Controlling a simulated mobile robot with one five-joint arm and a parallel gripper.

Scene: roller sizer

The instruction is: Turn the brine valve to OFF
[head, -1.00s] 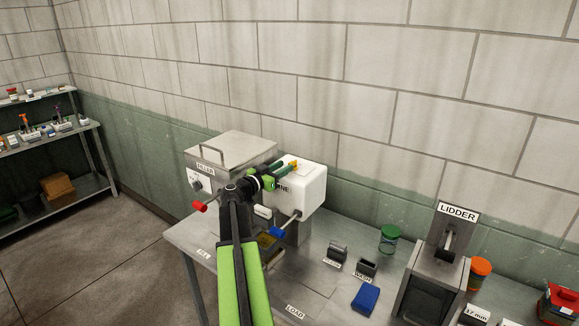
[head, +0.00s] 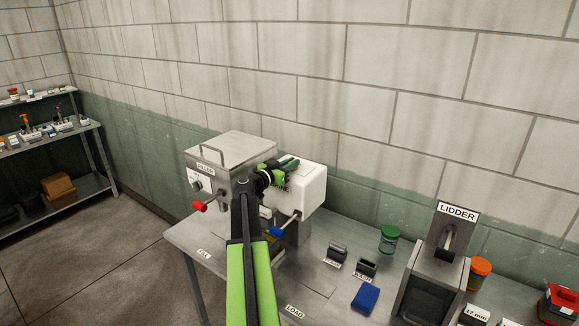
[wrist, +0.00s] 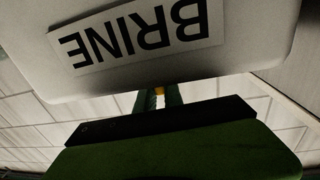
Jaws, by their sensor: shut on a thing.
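The white brine box (head: 312,190) stands on the steel table, partly hidden by my arm. Its BRINE label (wrist: 140,36) fills the top of the wrist view, upside down. A lever with a blue handle (head: 277,232) sticks out from the front of the box, low down. My gripper (head: 290,162) is at the top of the box. In the wrist view its fingers (wrist: 158,100) are shut on a small yellow-orange piece (wrist: 159,91). The piece's full shape and any OFF mark are not visible.
The steel filler (head: 230,155) with a red-handled lever (head: 199,206) stands close left of the box. The lidder (head: 440,265), a green-lidded jar (head: 389,238) and a blue block (head: 365,299) are to the right. The table front near LOAD is clear.

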